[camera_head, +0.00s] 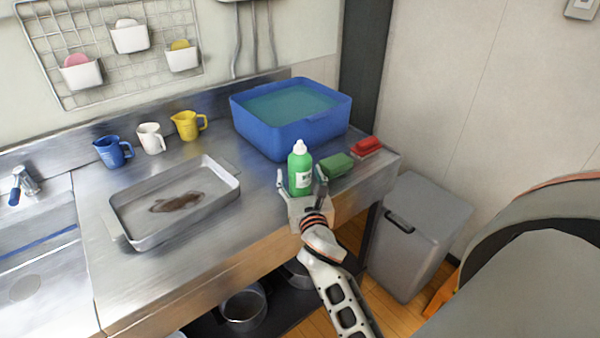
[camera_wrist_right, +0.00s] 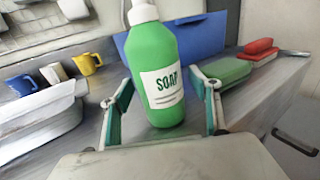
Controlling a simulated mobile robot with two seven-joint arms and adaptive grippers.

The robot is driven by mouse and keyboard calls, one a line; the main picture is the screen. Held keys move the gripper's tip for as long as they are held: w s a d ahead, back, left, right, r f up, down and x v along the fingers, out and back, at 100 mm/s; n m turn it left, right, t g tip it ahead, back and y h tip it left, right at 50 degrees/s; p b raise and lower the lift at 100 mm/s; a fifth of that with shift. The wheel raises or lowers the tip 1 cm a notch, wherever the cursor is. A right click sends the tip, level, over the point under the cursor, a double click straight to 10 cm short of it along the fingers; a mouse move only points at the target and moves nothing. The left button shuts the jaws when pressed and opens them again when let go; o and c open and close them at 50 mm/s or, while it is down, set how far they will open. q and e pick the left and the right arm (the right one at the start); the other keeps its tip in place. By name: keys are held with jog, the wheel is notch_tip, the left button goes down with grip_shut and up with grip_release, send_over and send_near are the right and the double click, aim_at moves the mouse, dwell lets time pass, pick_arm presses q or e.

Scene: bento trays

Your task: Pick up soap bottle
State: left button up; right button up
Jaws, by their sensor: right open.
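The green soap bottle (camera_head: 300,172) with a white cap stands upright on the steel counter near its front edge. My right gripper (camera_head: 303,184) is open, with one finger on each side of the bottle. In the right wrist view the bottle (camera_wrist_right: 158,72), with its white SOAP label facing me, stands between the spread fingertips of the right gripper (camera_wrist_right: 159,88). Gaps show between fingers and bottle, most clearly on the right. The bottle's base is partly hidden by the gripper in the head view. My left gripper is out of view.
A blue basin of water (camera_head: 290,138) stands behind the bottle. A green sponge (camera_head: 338,165) and a red brush (camera_head: 367,146) lie to its right. A metal tray (camera_head: 232,185) with a brown stain is to its left. Blue, white and yellow cups (camera_head: 187,125) stand behind the tray.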

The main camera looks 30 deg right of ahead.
jog(key=c, duration=1.5)
jog(key=shift+o, duration=0.2)
jog(key=shift+r, duration=0.1)
